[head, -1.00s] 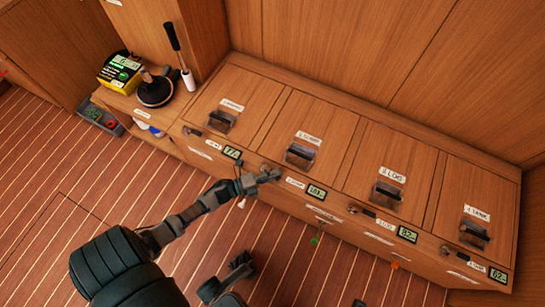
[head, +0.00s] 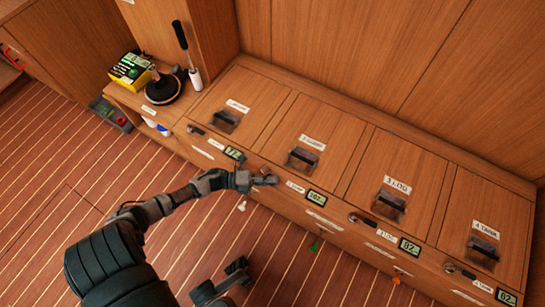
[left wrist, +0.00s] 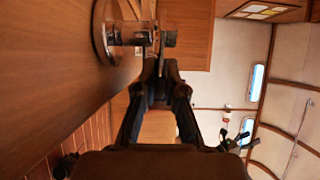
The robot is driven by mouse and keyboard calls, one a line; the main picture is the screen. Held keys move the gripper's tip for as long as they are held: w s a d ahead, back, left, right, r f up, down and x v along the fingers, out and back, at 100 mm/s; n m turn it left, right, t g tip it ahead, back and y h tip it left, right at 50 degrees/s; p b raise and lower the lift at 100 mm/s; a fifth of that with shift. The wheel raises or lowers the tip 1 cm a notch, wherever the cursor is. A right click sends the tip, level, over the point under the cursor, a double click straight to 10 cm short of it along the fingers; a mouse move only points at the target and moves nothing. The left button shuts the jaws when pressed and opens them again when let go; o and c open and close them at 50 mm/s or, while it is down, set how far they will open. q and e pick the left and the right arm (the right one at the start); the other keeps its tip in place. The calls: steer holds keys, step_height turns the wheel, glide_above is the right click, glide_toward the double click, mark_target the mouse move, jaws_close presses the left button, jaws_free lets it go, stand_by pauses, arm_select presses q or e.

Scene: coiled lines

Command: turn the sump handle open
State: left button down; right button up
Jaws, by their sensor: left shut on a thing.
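My left gripper (head: 262,181) is at the front of the long wooden locker, left of the second display. It is shut on the sump handle, a small metal handle largely hidden by the fingers in the head view. In the left wrist view the handle (left wrist: 128,36) sticks out from a round metal plate on the wooden front, and the tips of my left gripper (left wrist: 160,66) meet its outer end. The handle's exact angle is hard to tell. A dark part near the bottom of the head view looks like my right gripper (head: 222,284); its jaws are unclear.
Similar handles sit on the front left (head: 197,130) and right (head: 362,219). Small displays (head: 316,198) and tags line the front. Lids with dark grips (head: 301,158) cover the top. The floor is mostly clear.

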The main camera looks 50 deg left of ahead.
arm_select(q)
steer(key=c, duration=1.5)
jaws_free()
steer(key=shift+a+f, duration=0.1)
steer(key=shift+f, duration=0.15)
steer(key=shift+a, duration=0.2)
steer(key=shift+d+r, duration=0.15)
steer(key=shift+d, duration=0.1)
steer(key=v, duration=1.2)
